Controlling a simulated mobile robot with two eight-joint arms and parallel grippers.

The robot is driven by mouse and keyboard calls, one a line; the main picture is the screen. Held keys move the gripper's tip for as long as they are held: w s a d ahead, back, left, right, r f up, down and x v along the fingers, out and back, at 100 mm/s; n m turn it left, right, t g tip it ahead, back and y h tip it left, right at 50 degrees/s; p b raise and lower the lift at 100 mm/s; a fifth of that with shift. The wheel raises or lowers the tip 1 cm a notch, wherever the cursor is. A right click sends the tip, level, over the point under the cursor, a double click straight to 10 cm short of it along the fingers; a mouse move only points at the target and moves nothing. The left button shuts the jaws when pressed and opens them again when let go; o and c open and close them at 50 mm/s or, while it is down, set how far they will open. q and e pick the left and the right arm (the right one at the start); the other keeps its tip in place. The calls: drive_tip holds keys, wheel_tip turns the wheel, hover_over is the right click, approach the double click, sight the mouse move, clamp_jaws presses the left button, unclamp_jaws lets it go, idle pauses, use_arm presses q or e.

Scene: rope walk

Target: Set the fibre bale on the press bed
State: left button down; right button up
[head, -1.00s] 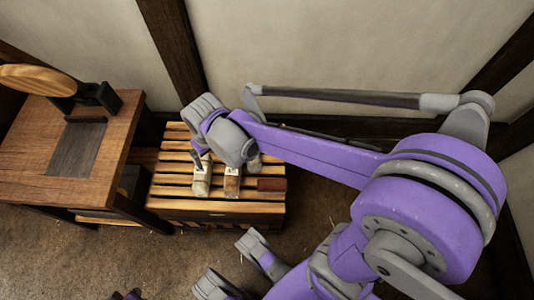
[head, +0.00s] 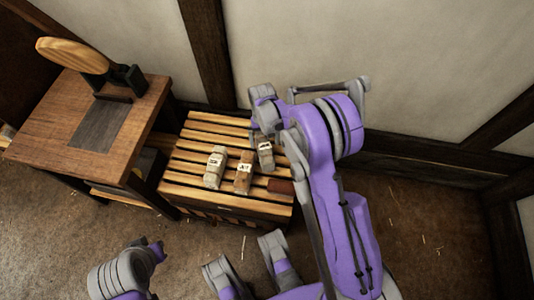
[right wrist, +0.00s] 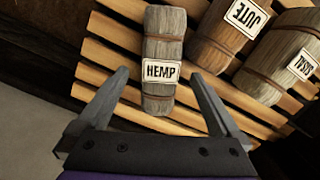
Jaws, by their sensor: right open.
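Three bales lie on a slatted wooden stand. The hemp bale (right wrist: 163,55) is grey-brown, its label facing up; it appears to be the rightmost bale in the head view (head: 266,156). The browner jute bale (head: 243,174) is in the middle and the sisal bale (head: 215,168) at left. My right gripper (right wrist: 160,76) is open, its fingers apart on either side of the hemp bale's near end, not closed on it. In the head view my arm mostly hides the gripper. A dark square plate (head: 98,122), seemingly the press bed, is bare. My left gripper is not in view.
The slatted stand (head: 205,124) also holds a small reddish-brown block (head: 281,186) at its right front. The wooden table (head: 50,115) with the plate stands left, with a wooden paddle (head: 72,55) on a black bracket behind. The wall (head: 300,45) is close behind.

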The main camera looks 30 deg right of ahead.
sight(265, 150)
drive_tip(key=f, duration=0.2)
drive_tip(key=f+b, duration=0.1)
drive_tip(key=f, duration=0.4)
drive_tip(key=shift+s+a+f+b, duration=0.1)
drive_tip(key=shift+s+a+b, duration=0.05)
drive_tip(key=shift+s+b, duration=0.2)
clamp_jaws()
